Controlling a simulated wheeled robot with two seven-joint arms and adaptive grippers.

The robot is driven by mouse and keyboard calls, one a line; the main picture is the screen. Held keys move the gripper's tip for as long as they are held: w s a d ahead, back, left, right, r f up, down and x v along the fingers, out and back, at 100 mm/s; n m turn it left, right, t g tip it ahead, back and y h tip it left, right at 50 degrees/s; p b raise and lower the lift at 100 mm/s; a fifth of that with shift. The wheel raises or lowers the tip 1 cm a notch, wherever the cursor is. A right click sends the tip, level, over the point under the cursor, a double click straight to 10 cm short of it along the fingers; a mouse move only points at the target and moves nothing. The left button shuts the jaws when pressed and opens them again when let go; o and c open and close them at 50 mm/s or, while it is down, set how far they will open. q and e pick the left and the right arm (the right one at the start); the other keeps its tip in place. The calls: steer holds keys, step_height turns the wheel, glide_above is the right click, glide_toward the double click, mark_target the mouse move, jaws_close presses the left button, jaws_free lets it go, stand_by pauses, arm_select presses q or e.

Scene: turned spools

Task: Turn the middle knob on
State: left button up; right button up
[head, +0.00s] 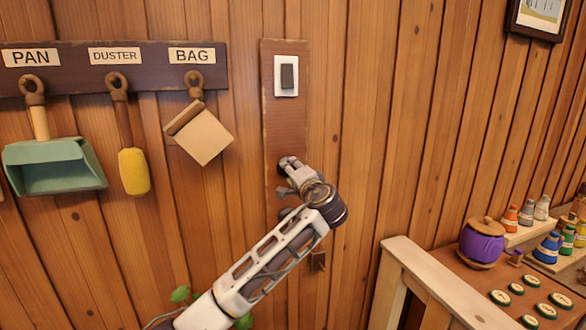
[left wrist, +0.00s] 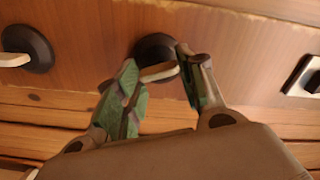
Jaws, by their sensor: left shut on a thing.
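A dark wooden panel (head: 284,110) is on the wall, with a rocker switch (head: 287,76) near its top. Below the switch is a dark round knob (head: 285,163) with a pale lever, mostly hidden by my left gripper (head: 290,178). In the left wrist view, this knob (left wrist: 152,45) sits between the other knob and the switch (left wrist: 304,76). My left gripper (left wrist: 160,68) is shut on its lever, a finger on each side. The other knob (left wrist: 28,47) has a pale lever pointing left; in the head view it (head: 285,213) is partly behind my arm. My right gripper is not in view.
A rack (head: 55,88) with a dustpan (head: 55,166), a duster (head: 133,170) and a bag (head: 202,136) hangs left of the panel. A wooden bench (head: 420,262) stands lower right, bearing a purple pot (head: 481,246) and small bottles.

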arm_select(q)
steer(key=m+p, duration=0.3)
steer(key=m, duration=0.1)
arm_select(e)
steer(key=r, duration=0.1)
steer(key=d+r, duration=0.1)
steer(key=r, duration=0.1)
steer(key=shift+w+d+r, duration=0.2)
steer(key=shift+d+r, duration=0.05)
arm_select(q)
steer(key=shift+m, duration=0.3)
steer(key=shift+f, duration=0.1)
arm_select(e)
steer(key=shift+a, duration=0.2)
arm_select(q)
steer(key=o, duration=1)
steer(key=shift+d, duration=0.1)
steer(key=v, duration=1.2)
